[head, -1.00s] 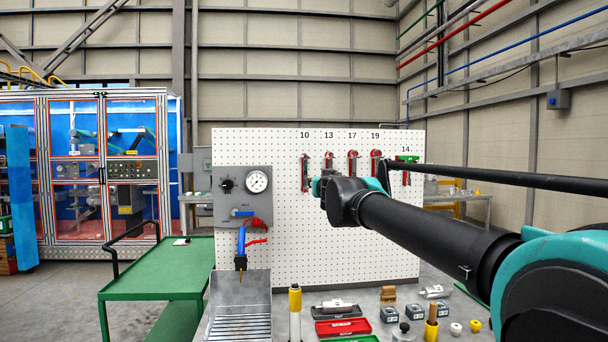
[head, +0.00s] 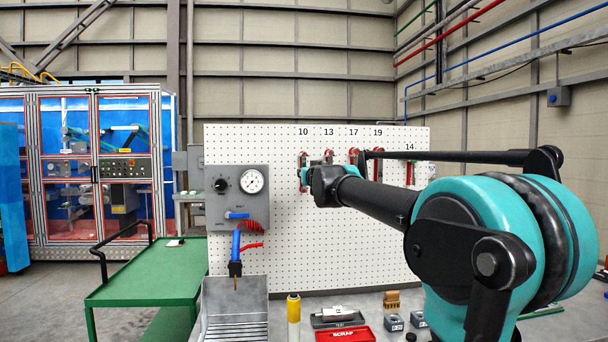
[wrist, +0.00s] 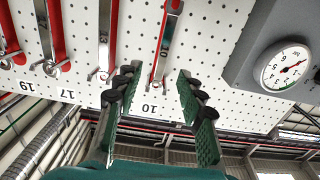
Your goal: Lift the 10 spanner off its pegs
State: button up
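The 10 spanner (wrist: 167,42) hangs on the white pegboard (wrist: 215,35) beside a red outline, with the 10 label at its end in the wrist view. In the head view, the spanner (head: 303,158) is under the 10 label, its lower part hidden behind my gripper (head: 309,178). In the wrist view my gripper (wrist: 158,76) is open. Its two green-padded fingers stand on either side of the spanner's line, apart from it. I cannot tell how far the fingertips are from the board.
The 13 spanner (wrist: 104,40) hangs close beside, with the 17 and 19 spanners beyond. A grey gauge panel (head: 237,198) is on the board on the other side.

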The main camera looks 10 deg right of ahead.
jog(key=w, duration=0.8)
jog(key=shift+w+a+r, duration=0.3)
jog(key=shift+r, duration=0.05)
grip_shut()
